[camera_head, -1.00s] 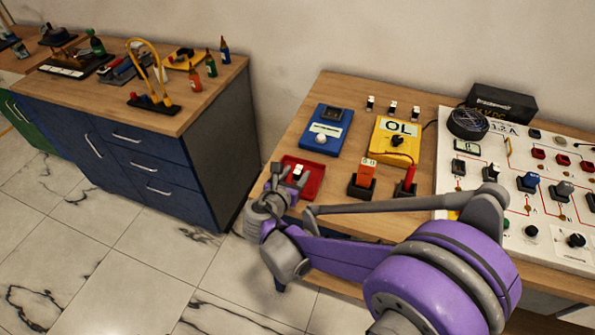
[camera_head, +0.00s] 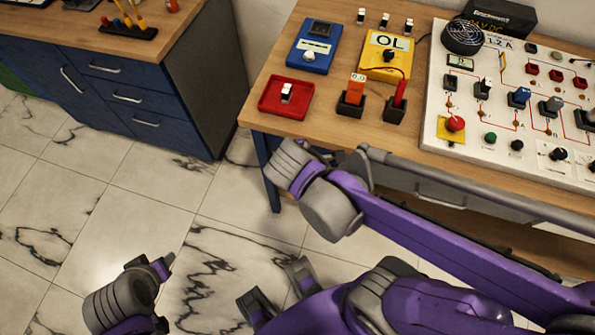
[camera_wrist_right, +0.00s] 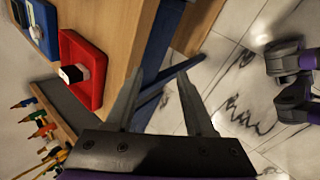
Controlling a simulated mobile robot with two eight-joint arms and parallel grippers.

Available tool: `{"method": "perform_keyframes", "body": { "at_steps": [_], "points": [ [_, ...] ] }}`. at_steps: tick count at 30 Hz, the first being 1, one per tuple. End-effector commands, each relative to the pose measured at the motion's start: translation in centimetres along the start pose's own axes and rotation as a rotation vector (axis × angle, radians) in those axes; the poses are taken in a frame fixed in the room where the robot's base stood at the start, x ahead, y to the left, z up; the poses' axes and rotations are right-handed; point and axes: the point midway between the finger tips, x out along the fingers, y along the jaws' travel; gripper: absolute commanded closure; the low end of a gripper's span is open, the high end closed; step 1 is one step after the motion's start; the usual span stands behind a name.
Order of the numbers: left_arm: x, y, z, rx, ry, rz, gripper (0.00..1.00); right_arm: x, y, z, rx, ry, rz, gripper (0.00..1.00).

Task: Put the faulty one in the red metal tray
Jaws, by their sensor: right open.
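The red metal tray (camera_head: 286,97) lies near the left front corner of the workbench. A small component with a white top and dark base (camera_head: 287,92) stands in it; it also shows in the right wrist view (camera_wrist_right: 72,74). Three similar small components (camera_head: 385,19) stand in a row at the back of the bench. My right gripper (camera_wrist_right: 160,73) is open and empty, beyond the bench's front edge and apart from the tray. Its fingers are not clear in the head view. Part of my left arm shows at the lower left of the head view; its jaw opening is unclear.
A blue meter (camera_head: 315,46) and a yellow meter reading OL (camera_head: 386,54) stand behind the tray. A white circuit panel (camera_head: 520,100) fills the right. A blue cabinet (camera_head: 160,85) stands left.

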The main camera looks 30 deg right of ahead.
Motion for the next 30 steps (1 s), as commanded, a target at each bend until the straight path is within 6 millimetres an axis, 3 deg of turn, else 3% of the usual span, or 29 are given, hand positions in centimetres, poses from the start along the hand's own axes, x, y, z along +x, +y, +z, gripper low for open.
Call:
{"method": "perform_keyframes", "body": {
  "at_steps": [3, 6, 9, 13, 30],
  "points": [
    [0.0, 0.0, 0.0, 0.0, 0.0, 0.0, 0.5, -1.0, -3.4, 0.7, 0.486, 0.105, -0.145, 0.46],
    [0.0, 0.0, 0.0, 0.0, 0.0, 0.0, 0.5, -1.8, -5.0, 0.3, 0.796, 0.157, -0.244, 0.46],
    [0.0, 0.0, 0.0, 0.0, 0.0, 0.0, 0.5, -2.4, -5.8, 0.0, 0.984, 0.185, -0.308, 0.46],
    [0.0, 0.0, 0.0, 0.0, 0.0, 0.0, 0.5, -2.7, -6.1, -0.3, 1.069, 0.195, -0.339, 0.46],
    [0.0, 0.0, 0.0, 0.0, 0.0, 0.0, 0.5, -2.7, -6.1, -0.3, 1.065, 0.195, -0.339, 0.46]
  ]
}}
